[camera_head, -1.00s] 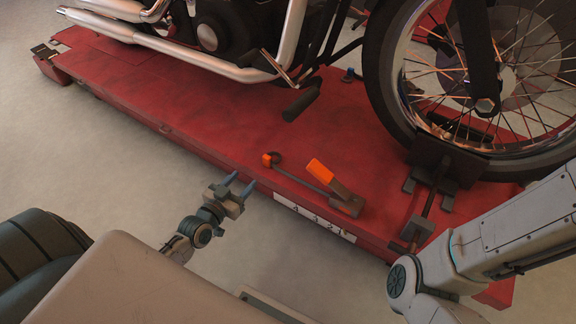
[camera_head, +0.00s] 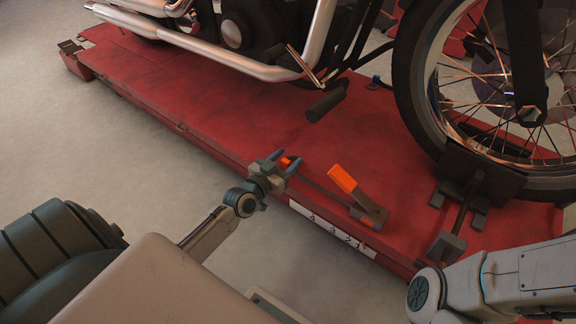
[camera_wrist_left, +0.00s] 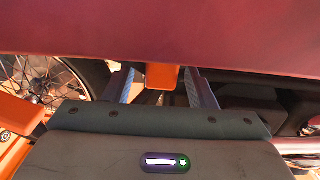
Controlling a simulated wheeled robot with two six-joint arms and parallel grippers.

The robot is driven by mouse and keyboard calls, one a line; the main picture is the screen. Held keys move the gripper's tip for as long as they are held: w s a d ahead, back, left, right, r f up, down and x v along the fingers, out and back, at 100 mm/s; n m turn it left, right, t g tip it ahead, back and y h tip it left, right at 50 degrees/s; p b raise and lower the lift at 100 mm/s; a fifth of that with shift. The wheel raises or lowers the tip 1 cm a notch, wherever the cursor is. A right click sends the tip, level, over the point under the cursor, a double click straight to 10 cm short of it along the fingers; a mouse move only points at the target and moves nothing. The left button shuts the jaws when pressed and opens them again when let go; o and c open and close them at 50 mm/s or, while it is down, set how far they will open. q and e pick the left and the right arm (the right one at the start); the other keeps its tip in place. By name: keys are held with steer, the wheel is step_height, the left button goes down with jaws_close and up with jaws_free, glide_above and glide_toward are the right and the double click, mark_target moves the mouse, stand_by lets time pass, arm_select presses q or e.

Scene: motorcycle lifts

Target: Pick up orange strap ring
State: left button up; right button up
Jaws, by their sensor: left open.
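The orange strap ring (camera_head: 286,161) lies on the near edge of the red lift platform (camera_head: 215,110), partly hidden by my left gripper (camera_head: 289,157). My left gripper is open, its two blue-grey fingertips on either side of the orange piece. In the left wrist view the orange strap ring (camera_wrist_left: 162,76) shows between the two spread fingers (camera_wrist_left: 163,88). I cannot tell whether the fingers touch it.
A motorcycle's front wheel (camera_head: 425,95) stands in a black wheel chock (camera_head: 480,170). A footpeg (camera_head: 326,104) hangs above the platform. Grey floor (camera_head: 150,150) lies in front.

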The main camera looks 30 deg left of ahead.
arm_select(q)
steer(key=shift+w, duration=0.95)
steer(key=c, duration=1.1)
steer(key=shift+r, duration=0.1)
